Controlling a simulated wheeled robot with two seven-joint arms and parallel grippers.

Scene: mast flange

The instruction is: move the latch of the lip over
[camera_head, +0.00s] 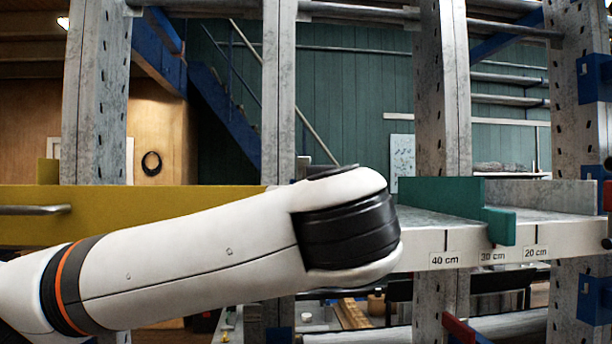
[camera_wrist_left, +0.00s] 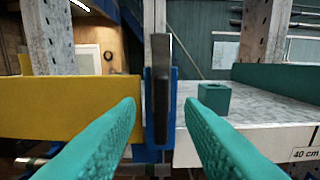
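In the left wrist view a dark upright bar (camera_wrist_left: 162,85), which looks like the latch, stands on a blue mount (camera_wrist_left: 150,125) between the yellow panel (camera_wrist_left: 70,105) and the grey shelf. My left gripper (camera_wrist_left: 160,103) is open, with a green ridged finger on each side of the bar in the picture. I see no contact, and cannot tell how far ahead the bar is. In the head view my left arm hides the gripper and the bar; the yellow panel (camera_head: 130,212) runs behind the arm. My right gripper is not in view.
A small teal block (camera_wrist_left: 213,98) sits on the shelf close right of the bar. A teal divider (camera_head: 440,195) stands on the shelf (camera_head: 550,232), whose front edge is marked 40 cm, 30 cm and 20 cm. Grey perforated posts (camera_head: 445,90) rise behind.

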